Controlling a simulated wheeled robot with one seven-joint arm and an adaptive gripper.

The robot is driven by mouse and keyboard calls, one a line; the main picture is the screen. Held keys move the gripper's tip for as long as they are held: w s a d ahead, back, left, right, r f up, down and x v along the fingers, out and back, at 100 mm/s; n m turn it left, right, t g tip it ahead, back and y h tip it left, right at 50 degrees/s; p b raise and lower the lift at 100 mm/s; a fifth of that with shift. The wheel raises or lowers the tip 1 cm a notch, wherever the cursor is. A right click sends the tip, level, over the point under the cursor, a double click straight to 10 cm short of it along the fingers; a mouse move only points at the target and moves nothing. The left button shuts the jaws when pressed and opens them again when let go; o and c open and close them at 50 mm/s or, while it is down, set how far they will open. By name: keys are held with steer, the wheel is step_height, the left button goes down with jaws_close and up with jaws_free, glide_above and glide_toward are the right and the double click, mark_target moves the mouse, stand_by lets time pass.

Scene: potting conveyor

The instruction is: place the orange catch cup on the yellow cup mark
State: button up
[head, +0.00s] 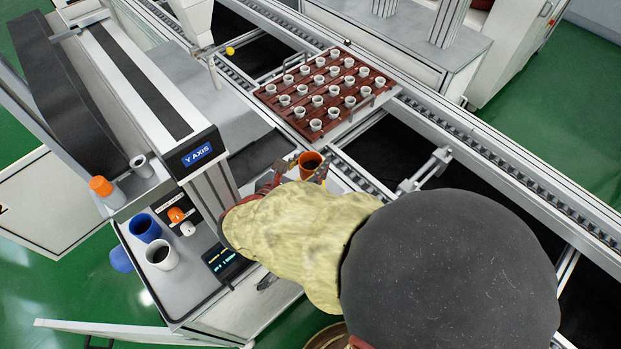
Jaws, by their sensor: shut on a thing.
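The orange catch cup (309,166) is upright with a dark inside, near the middle of the head view, beside the conveyor rail. My gripper (301,168) is shut on it, with its fingers at the cup's sides. My arm covers the lower part of the gripper and the surface around it. I cannot make out the yellow cup mark; it may be hidden under the cup or behind my arm. I cannot tell whether the cup touches the surface below.
A brown tray (270,97) of white pots stands on the conveyor behind the cup. A Y AXIS gantry (146,100) rises at left. A blue cup (144,228) and a white cup (161,255) stand on the console at lower left. A yellow ball (230,51) is at the back.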

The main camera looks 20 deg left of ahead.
mark_target(310, 175)
steer(key=shift+f+b, duration=0.7)
steer(key=shift+f, duration=1.65)
steer(key=shift+f, duration=0.2)
steer(key=o, duration=1)
steer(key=shift+c, duration=0.2)
steer(key=shift+o, duration=0.5)
steer(key=shift+r, duration=0.15)
steer(key=shift+r, duration=0.2)
steer(key=p+v, duration=0.3)
steer(key=v, duration=0.9)
steer(key=shift+f, duration=0.2)
